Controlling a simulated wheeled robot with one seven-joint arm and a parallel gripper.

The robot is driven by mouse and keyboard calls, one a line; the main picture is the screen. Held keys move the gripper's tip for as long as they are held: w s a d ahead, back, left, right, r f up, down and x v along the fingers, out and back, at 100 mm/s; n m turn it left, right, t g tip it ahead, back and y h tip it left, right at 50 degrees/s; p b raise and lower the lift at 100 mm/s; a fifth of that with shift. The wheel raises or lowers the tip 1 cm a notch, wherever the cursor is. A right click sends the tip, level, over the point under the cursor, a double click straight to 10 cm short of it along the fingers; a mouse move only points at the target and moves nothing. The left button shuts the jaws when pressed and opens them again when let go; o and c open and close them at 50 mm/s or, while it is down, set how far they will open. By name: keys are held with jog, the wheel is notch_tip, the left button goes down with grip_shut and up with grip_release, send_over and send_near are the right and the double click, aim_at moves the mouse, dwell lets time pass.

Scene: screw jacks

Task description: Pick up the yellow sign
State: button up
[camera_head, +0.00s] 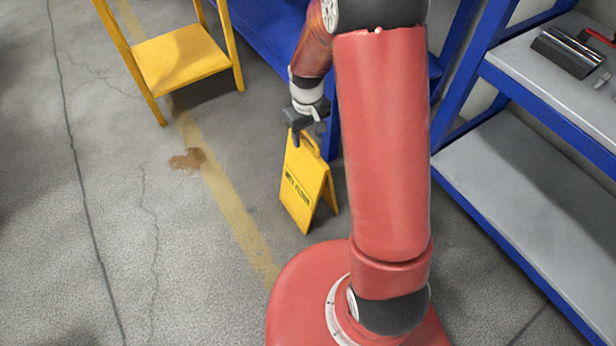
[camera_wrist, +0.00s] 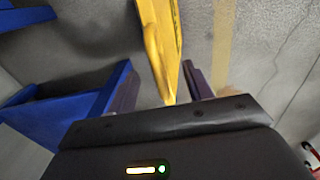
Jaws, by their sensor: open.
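The yellow sign (camera_head: 304,188) stands upright as an A-frame on the grey floor in the head view, with dark lettering across its front and a handle opening at its top. My gripper (camera_head: 305,137) is at the sign's top edge. In the wrist view the sign (camera_wrist: 160,45) comes in between the two dark fingers of my gripper (camera_wrist: 160,92), closer to the right finger. The fingers are apart. I cannot tell whether either finger touches the sign.
A blue shelf unit with grey boards (camera_head: 530,185) stands at the right, with dark tools (camera_head: 567,52) on its upper board. Blue framing (camera_head: 262,30) is close behind the sign. A yellow stand (camera_head: 180,60) is at the upper left. The floor (camera_head: 110,240) at the left is open.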

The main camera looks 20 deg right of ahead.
aim_at(309, 151)
jog(key=f, duration=0.4)
jog(key=shift+s+d, duration=0.1)
jog(key=shift+s, duration=0.3)
jog(key=shift+f, duration=0.55)
grip_shut()
jog(key=shift+w+r, duration=0.1)
dwell(0.4)
